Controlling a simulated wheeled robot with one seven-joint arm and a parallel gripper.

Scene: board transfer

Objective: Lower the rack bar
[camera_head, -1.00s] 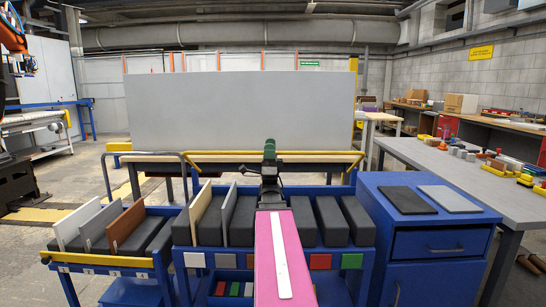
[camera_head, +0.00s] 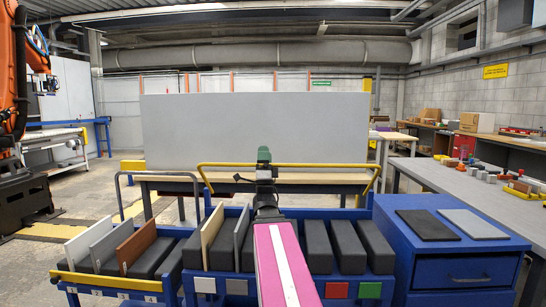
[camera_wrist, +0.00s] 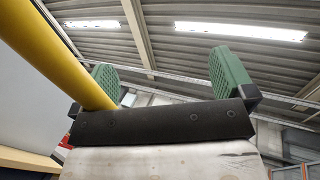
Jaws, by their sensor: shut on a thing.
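The yellow rack bar (camera_head: 318,165) is raised over the back of the middle blue rack, running across level with bends down at both ends. My gripper (camera_head: 264,156), with green finger pads, is at the bar left of its middle. In the wrist view the bar (camera_wrist: 58,45) comes in from the top left and runs down to the left finger of my gripper (camera_wrist: 168,85). My gripper is shut on the bar; the exact contact is partly hidden by the dark gripper plate. My pink arm hides part of the rack's middle.
The middle rack (camera_head: 206,268) holds dark blocks and upright boards. A left rack (camera_head: 110,279) holds white, grey and brown boards. A large grey panel (camera_head: 255,130) stands behind. A blue cabinet (camera_head: 463,272) with two flat plates and a grey workbench (camera_head: 460,185) are on the right.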

